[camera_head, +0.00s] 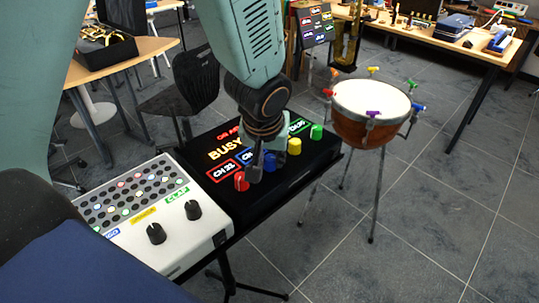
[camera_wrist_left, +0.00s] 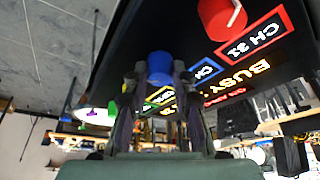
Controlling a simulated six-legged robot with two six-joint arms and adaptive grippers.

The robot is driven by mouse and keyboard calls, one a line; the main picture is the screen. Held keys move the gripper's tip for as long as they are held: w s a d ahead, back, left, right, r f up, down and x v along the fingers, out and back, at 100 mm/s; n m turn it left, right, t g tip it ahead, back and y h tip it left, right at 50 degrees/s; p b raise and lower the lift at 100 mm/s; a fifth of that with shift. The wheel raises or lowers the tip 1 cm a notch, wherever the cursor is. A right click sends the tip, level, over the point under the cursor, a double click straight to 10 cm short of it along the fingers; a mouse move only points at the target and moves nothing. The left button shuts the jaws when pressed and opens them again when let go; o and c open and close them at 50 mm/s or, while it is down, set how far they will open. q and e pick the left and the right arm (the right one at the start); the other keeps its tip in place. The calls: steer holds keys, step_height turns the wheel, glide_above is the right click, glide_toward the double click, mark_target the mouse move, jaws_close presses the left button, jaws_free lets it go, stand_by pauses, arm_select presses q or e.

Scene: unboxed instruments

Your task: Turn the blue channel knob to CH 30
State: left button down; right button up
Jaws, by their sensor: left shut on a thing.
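The blue channel knob (camera_head: 269,161) sits on the black box's front, between the red and yellow knobs. My left gripper (camera_head: 257,166) reaches down at it from above and partly covers it. In the left wrist view the blue knob (camera_wrist_left: 160,68) lies between the two fingers of my left gripper (camera_wrist_left: 160,82), which is shut on it. The black box (camera_head: 266,190) has lit signs reading BUSY and, framed in red, a CH number. The blue-framed CH label (camera_wrist_left: 205,70) is partly hidden and its number cannot be read. My right gripper is not in view.
A red knob (camera_head: 241,181) is close on the left, a yellow knob (camera_head: 294,146) and a green knob (camera_head: 316,131) on the right. A white button panel (camera_head: 190,245) stands left of the box. A drum (camera_head: 370,105) stands to the right.

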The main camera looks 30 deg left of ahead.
arm_select(q)
steer(key=shift+m, duration=0.4)
stand_by(0.3)
steer(key=shift+s+m+h, duration=0.1)
steer(key=shift+m+h, duration=0.2)
steer(key=shift+m, duration=0.3)
steer(key=shift+a+m+h+p, duration=0.1)
steer(key=shift+m+h+p, duration=0.3)
steer(key=shift+m, duration=0.4)
steer(key=shift+r+m+p, duration=0.1)
steer(key=shift+m+p, duration=0.4)
steer(key=shift+m, duration=0.3)
steer(key=shift+m+h+p, duration=0.5)
steer(key=shift+m+p, duration=0.1)
steer(key=shift+p, duration=0.35)
steer(key=m+p, duration=0.2)
steer(key=p, duration=0.4)
steer(key=m+h+p, duration=0.1)
steer(key=m+p, duration=0.1)
steer(key=p, duration=0.4)
steer(key=m+g+h+p, duration=0.1)
steer(key=m+p, duration=0.1)
steer(key=p, duration=0.5)
steer(key=shift+w+a+r+m, duration=0.2)
steer(key=shift+w+m, duration=0.05)
steer(key=shift+m, duration=0.15)
steer(key=shift+f+m+h+p, duration=0.25)
steer(key=shift+m+p, duration=0.35)
steer(key=shift+p, duration=0.65)
